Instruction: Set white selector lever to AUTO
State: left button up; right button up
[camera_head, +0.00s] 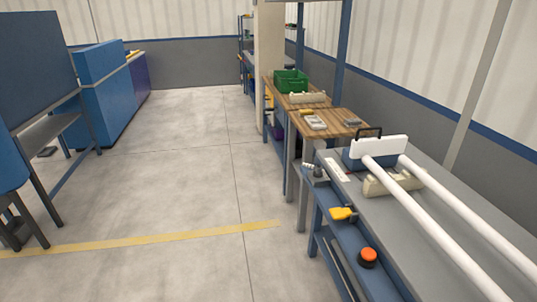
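A yellow handle-like part (343,213) and an orange-red button (368,257) are on the blue front shelf of the bench.
Wooden tables (345,118) with a green crate (290,81) stand beyond. Open floor (180,180) with a yellow line (140,241) lies left; blue machines (104,88) stand farther left.

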aim_at(318, 169)
jog(key=u, duration=0.35)
jog(key=i, duration=1.95)
jog(key=z, duration=1.2)
jog(key=i, duration=1)
jog(key=z, duration=0.75)
